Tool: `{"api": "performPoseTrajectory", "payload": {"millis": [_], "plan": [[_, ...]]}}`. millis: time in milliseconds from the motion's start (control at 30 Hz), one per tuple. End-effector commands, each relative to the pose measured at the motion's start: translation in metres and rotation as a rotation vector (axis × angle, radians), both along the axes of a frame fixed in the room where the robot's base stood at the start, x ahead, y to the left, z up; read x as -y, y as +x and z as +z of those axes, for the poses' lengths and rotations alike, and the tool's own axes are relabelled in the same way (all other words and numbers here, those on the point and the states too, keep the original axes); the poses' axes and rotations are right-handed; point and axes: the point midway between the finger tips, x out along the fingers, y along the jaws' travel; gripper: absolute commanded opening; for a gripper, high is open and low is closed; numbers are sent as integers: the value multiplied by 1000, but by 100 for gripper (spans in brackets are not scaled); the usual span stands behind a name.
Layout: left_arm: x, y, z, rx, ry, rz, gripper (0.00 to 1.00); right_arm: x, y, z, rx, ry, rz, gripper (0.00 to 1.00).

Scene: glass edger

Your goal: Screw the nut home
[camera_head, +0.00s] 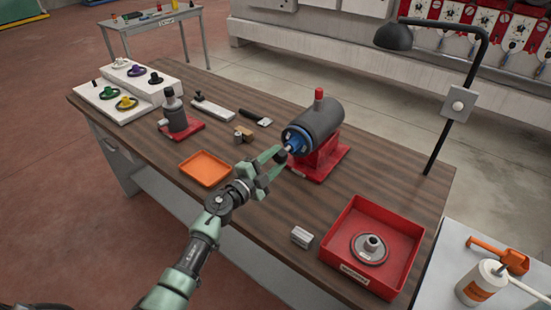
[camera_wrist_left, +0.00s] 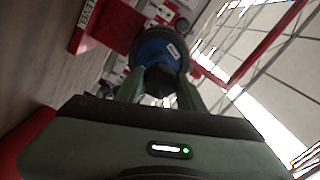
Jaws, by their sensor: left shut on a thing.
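The grey motor-like machine (camera_head: 320,120) with a red base stands on the workbench, its blue front hub (camera_head: 297,137) facing my left arm. My left gripper (camera_head: 279,157) is at the end of the short shaft in front of the hub, its green fingers shut on the small dark nut (camera_head: 282,155). In the left wrist view the fingers (camera_wrist_left: 160,92) reach to either side of the dark nut (camera_wrist_left: 158,83), in front of the blue hub (camera_wrist_left: 158,50). The thread and how far the nut sits on it are hidden. My right gripper is not in view.
A red tray (camera_head: 337,262) holds a grey wheel (camera_head: 370,249). A grey block (camera_head: 301,237) lies left of it. An orange tray (camera_head: 205,168) and a red-based stand (camera_head: 175,118) are on the left. A black lamp (camera_head: 434,135) rises at the right.

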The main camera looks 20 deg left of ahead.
Motion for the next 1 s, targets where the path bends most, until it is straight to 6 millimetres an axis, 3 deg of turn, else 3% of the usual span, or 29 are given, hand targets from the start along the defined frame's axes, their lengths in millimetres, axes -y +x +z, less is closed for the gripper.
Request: {"api": "performPoseTrajectory", "payload": {"millis": [1000], "plan": [[5,16,0,2,-1,1,0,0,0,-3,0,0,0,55]]}}
